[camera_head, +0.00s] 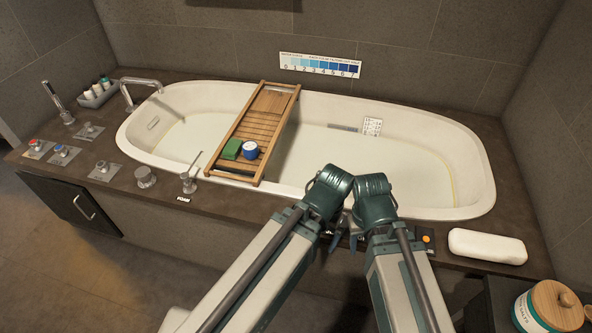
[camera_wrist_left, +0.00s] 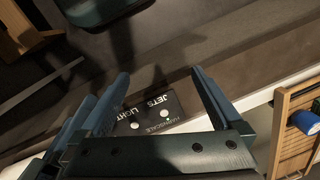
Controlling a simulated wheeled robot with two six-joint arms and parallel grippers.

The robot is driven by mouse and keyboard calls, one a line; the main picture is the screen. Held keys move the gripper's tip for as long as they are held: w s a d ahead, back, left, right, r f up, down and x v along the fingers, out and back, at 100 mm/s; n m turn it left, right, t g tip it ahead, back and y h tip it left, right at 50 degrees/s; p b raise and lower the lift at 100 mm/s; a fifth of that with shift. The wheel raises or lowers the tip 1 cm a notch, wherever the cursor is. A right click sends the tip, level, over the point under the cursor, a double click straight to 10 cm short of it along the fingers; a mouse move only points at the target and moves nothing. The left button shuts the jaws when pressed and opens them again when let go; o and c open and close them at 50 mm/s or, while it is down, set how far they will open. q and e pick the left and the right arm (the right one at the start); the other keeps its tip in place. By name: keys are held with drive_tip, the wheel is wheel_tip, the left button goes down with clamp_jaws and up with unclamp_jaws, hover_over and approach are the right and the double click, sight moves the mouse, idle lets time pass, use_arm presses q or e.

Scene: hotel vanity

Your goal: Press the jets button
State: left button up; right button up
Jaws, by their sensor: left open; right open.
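A dark control panel (camera_wrist_left: 178,104) labelled JETS and LIGHT shows in the left wrist view, on the tub's deck. In the head view my arms largely cover the panel. My right gripper (camera_head: 353,241) is open, pointing down at the tub's front edge, close beside the left one.
Taps and knobs (camera_head: 146,177) line the left deck. An orange-buttoned panel (camera_head: 426,239) and a white towel (camera_head: 487,246) lie right of my arms.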

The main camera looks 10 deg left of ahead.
use_arm(q)
clamp_jaws()
idle(0.3)
idle(1.3)
